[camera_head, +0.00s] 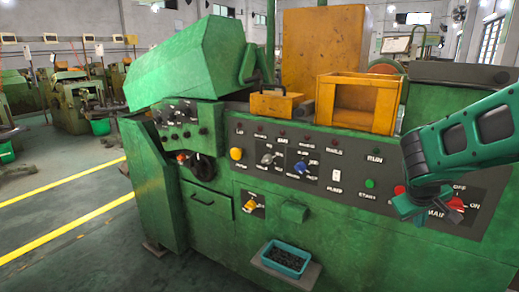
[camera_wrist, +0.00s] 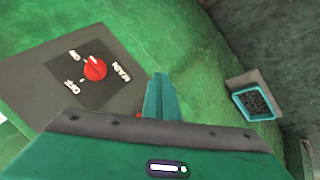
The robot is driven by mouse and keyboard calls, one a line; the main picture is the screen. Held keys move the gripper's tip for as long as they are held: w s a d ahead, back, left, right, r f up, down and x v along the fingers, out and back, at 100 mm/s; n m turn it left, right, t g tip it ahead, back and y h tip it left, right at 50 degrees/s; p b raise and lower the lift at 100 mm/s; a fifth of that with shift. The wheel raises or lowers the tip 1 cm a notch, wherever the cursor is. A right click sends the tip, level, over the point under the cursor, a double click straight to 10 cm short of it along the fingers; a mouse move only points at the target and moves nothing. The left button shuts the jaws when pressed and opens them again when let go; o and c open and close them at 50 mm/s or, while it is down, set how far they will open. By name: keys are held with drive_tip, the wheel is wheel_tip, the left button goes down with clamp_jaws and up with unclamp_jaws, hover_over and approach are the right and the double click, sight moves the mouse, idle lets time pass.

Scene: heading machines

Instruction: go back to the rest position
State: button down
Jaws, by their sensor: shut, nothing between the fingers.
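My gripper (camera_head: 406,208) is at the right end of the green machine's control panel, below my green and black arm. In the wrist view my gripper's two green fingers (camera_wrist: 160,94) are together with nothing between them. The red main switch (camera_head: 455,205) is just right of the gripper in the head view, partly covered by my arm. In the wrist view its red knob (camera_wrist: 95,69) sits on a dark plate lettered MAIN, left of the fingers and apart from them.
The green heading machine (camera_head: 330,235) fills the middle. A blue tray (camera_head: 284,259) of small dark parts sits on a low ledge; it also shows in the wrist view (camera_wrist: 255,101). An open yellow box (camera_head: 355,100) stands on top. Open floor with yellow lines (camera_head: 75,232) lies left.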

drive_tip(key=s+a+m+g+y, duration=0.2)
drive_tip(key=s+m+y, duration=0.1)
drive_tip(key=s, duration=1)
drive_tip(key=s+a+m+g+y, duration=0.2)
drive_tip(key=s+a+m, duration=0.1)
drive_tip(key=s, duration=1)
drive_tip(key=shift+s+a+f+m+g+y, duration=0.3)
drive_tip(key=shift+m+y, duration=0.1)
drive_tip(key=shift+m, duration=0.2)
drive_tip(key=shift+w+f, duration=0.2)
drive_tip(key=shift+w, duration=0.45)
drive_tip(key=shift+d, duration=0.1)
